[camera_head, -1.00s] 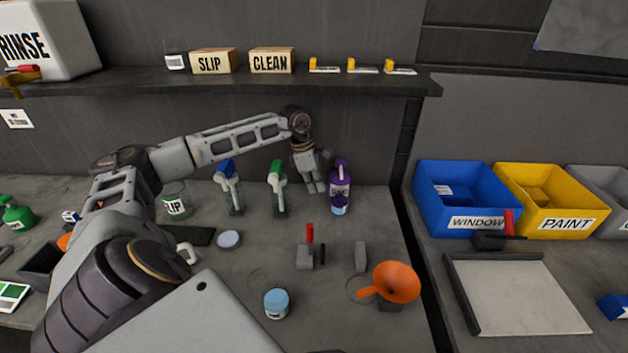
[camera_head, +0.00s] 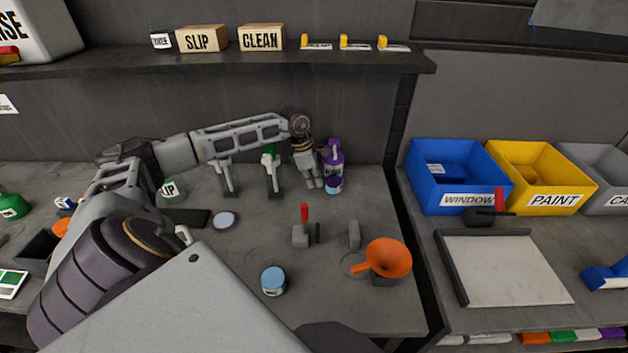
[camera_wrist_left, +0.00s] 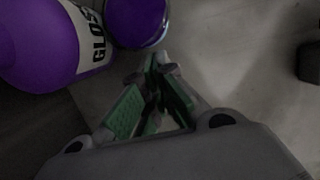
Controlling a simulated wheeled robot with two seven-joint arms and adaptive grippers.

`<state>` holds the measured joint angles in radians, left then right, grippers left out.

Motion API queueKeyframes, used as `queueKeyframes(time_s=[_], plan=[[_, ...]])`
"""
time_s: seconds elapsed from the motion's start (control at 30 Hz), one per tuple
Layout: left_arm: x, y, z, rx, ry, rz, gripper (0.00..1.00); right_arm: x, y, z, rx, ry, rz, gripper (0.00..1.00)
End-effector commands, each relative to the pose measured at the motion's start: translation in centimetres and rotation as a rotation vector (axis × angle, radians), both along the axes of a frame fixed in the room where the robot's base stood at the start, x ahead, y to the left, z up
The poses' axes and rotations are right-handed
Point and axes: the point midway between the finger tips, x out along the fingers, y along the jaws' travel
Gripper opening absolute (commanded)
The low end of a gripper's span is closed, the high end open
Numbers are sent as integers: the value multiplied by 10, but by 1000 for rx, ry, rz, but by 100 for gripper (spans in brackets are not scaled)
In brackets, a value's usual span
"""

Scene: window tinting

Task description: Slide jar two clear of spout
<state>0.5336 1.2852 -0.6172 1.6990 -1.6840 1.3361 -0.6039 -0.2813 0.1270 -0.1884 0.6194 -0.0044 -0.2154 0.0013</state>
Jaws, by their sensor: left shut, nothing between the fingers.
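A purple bottle (camera_head: 333,157) with a label stands at the back of the bench, near the wall. In the left wrist view its label reads "GLOSS" (camera_wrist_left: 92,35). The bottle's spout is not clearly visible. My left gripper (camera_head: 314,183) is shut and empty, just left of the jar; its green-padded fingers (camera_wrist_left: 157,72) point towards the jar in the wrist view. Whether they touch it, I cannot tell. My right gripper is not in view.
A blue-lidded jar (camera_head: 273,281) stands at the front of the bench. An orange funnel (camera_head: 389,257) and small grey blocks (camera_head: 353,235) are to its right. A green-topped spray bottle (camera_head: 272,175) stands left of my gripper. The bench between is mostly clear.

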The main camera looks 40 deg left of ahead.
Motion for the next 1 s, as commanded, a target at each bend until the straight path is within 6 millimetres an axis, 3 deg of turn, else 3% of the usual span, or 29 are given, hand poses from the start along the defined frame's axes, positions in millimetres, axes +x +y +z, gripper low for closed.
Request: queueKeyframes(time_s=[0.5,1.0], plan=[[19,-22,0,-2,-1,0,0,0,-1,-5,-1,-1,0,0],[20,-24,1,0,0,0,0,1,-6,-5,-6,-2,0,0]])
